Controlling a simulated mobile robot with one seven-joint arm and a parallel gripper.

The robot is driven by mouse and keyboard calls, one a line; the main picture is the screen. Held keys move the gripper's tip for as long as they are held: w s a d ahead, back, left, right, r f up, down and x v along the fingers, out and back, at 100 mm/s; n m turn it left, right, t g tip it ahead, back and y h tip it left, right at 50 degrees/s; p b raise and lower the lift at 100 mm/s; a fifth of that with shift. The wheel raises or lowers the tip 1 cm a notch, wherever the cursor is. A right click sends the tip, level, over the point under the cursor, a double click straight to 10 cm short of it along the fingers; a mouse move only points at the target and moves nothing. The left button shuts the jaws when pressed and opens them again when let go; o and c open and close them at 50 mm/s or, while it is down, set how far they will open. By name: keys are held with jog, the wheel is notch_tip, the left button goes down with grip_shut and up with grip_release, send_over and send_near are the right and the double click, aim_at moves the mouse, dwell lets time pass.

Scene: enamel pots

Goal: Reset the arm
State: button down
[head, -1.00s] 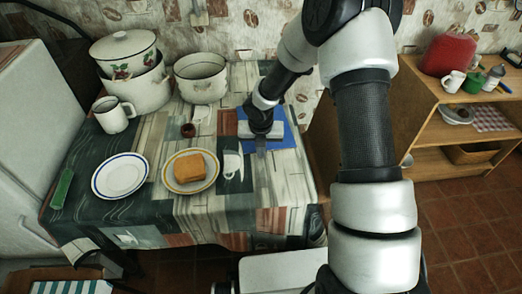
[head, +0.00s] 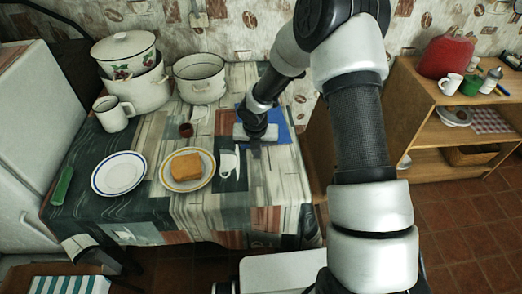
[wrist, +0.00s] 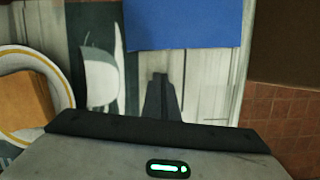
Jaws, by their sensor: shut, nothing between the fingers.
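My gripper (head: 254,148) is over the right part of the table, in front of the blue mat (head: 279,127). In the wrist view its fingers (wrist: 160,98) are together, with nothing between them. The blue mat also shows at the top of the wrist view (wrist: 185,24). My arm reaches in from the right side of the head view and bends down to the table.
A wooden shelf (head: 436,100) stands right.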

jog(key=p+v, duration=0.2)
jog(key=v, duration=0.8)
jog(key=shift+p, duration=0.3)
